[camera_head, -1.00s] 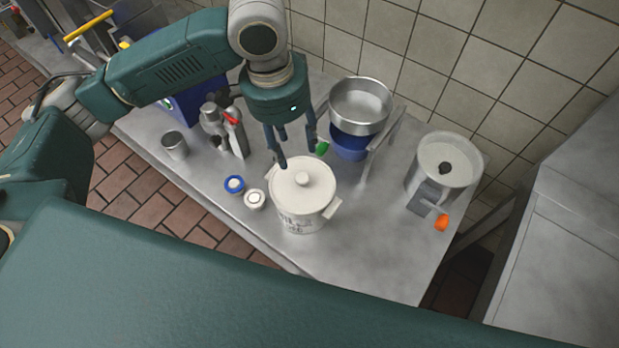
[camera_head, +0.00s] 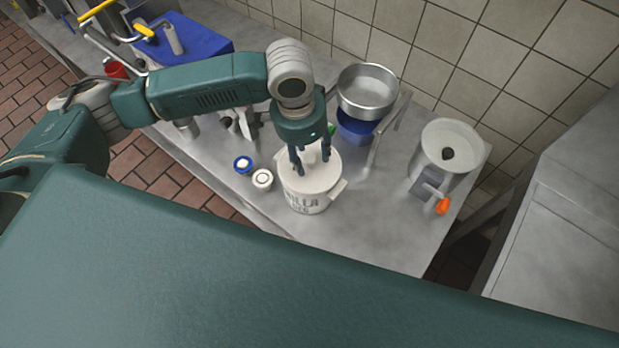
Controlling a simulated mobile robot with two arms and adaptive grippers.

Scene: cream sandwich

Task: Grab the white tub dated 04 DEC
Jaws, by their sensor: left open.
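A white lidded tub (camera_head: 308,200) with side handles stands upright on the steel counter. Dark lettering shows on its front, but I cannot read a date. My left gripper (camera_head: 310,167) points down over the tub's lid, its fingers spread on either side of the lid's middle. The fingers hide part of the lid and its knob. I cannot tell whether the fingertips touch the lid. The left gripper is open and holds nothing. My right gripper is not in view.
Two small round containers, one blue-rimmed (camera_head: 243,164) and one white (camera_head: 262,179), sit left of the tub. A grey machine with an orange knob (camera_head: 442,206) stands right. The steel counter (camera_head: 385,235) is clear at front right.

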